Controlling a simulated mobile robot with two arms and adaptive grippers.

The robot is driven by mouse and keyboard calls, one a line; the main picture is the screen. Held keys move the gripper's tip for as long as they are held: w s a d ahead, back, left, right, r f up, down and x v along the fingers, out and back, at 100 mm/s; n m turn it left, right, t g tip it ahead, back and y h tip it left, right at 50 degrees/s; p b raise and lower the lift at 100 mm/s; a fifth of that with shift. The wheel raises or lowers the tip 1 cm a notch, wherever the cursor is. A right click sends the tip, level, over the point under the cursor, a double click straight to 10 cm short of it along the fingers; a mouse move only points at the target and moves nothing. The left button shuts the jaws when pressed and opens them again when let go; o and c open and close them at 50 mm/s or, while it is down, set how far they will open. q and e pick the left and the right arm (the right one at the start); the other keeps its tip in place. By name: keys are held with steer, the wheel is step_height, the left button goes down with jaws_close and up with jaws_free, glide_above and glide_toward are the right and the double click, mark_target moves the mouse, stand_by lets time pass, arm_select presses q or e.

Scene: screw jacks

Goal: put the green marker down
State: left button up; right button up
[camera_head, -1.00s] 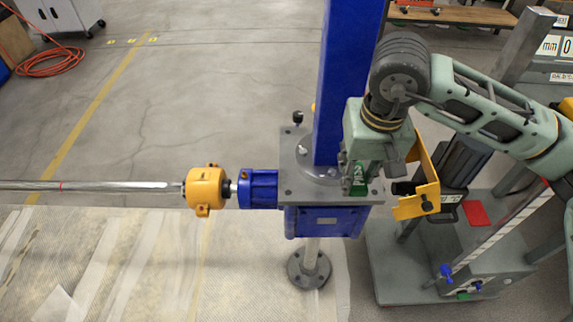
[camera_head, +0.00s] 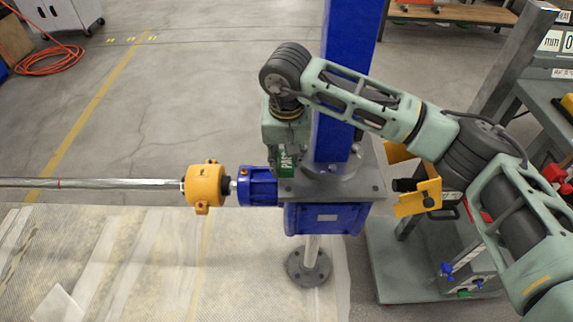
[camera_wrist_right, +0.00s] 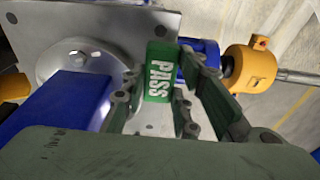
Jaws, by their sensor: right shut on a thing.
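The green marker (camera_head: 288,161) is a small green tag. In the right wrist view its white PASS lettering shows on the marker (camera_wrist_right: 160,72). My right gripper (camera_head: 284,172) points down and is shut on the marker; its fingers (camera_wrist_right: 163,85) flank it in the wrist view. The marker is over the left part of the grey mounting plate (camera_head: 350,187), beside the blue column and just above the blue coupling's end. I cannot tell whether it touches the plate. My left gripper is not in view.
A yellow coupling (camera_head: 204,188) on a steel shaft lies to the left, joined to a blue housing (camera_head: 257,187). A yellow bracket (camera_head: 418,197) sticks out at the right of the plate.

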mark_target(287, 162)
step_height(287, 162, down, 4)
steer(key=shift+r+p, duration=0.25)
steer(key=shift+p, duration=0.2)
steer(key=shift+f, duration=0.2)
steer(key=shift+f, duration=0.2)
steer(key=o, duration=1.2)
steer(key=shift+c, duration=0.2)
steer(key=shift+r, duration=0.1)
